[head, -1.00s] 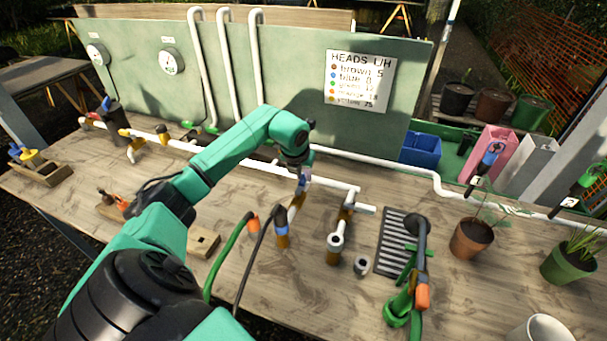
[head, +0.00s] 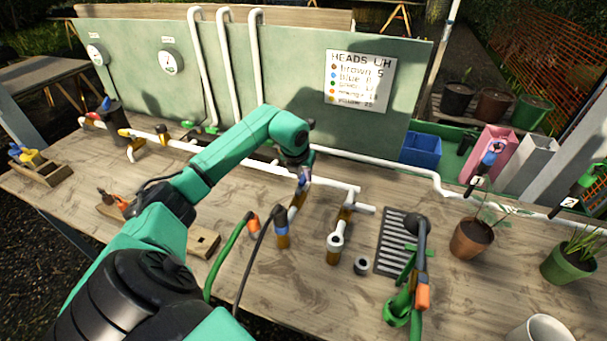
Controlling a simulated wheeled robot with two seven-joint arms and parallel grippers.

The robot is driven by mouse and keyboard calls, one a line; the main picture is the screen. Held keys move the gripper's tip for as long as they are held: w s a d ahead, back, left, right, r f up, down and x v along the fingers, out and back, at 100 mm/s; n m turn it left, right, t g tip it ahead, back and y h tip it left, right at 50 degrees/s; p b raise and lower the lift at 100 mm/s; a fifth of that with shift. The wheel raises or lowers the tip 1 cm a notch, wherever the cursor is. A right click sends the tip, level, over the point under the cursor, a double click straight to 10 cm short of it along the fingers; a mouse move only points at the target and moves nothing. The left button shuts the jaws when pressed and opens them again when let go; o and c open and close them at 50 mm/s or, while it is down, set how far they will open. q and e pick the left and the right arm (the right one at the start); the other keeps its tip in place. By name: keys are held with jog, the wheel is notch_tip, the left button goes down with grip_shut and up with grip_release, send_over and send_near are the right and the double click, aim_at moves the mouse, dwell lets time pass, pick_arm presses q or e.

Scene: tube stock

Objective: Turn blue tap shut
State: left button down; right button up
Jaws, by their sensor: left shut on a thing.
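My left gripper (head: 303,180) is over the white pipe near the middle of the table, seen from above and partly hidden by its own wrist. It is shut on a small blue piece, the blue tap (head: 301,188), which sits on the pipe above a branch. The tap's exact angle is too small to tell. Below it a branch ends in a brass outlet with a blue collar (head: 282,230), where a dark hose joins. My right gripper is not in view.
A white pipe (head: 264,166) runs across the bench. A bare spout (head: 335,242), a drain grate (head: 395,238) and a green hose with an orange connector (head: 422,295) lie right of the gripper. Potted plants (head: 470,240) stand farther right. A sign board (head: 359,82) hangs behind.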

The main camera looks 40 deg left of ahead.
pick_arm(q)
jog(key=shift+w, duration=0.1)
jog(key=shift+d+m+h+b, duration=0.25)
jog(key=shift+m+h+b, duration=0.05)
jog(key=shift+m+b, duration=0.6)
jog(key=shift+w+d+m+h+b, duration=0.15)
jog(key=shift+d+m+h+b, duration=0.15)
jog(key=shift+m+b, duration=0.3)
jog(key=s+d+m+g+h+b, duration=0.1)
jog(key=m, duration=0.4)
jog(key=s+d+m+h, duration=0.1)
jog(key=d+m+h, duration=0.1)
jog(key=m, duration=0.3)
jog(key=s+d+m+g+h+b, duration=0.1)
jog(key=m, duration=0.3)
jog(key=shift+d+r+m+g+h+b, duration=0.1)
jog(key=shift+d+m+g+h+b, duration=0.2)
jog(key=shift+d+m+b, duration=0.1)
jog(key=shift+s, duration=0.1)
jog(key=c, duration=0.8)
grip_release()
jog(key=shift+o, duration=0.2)
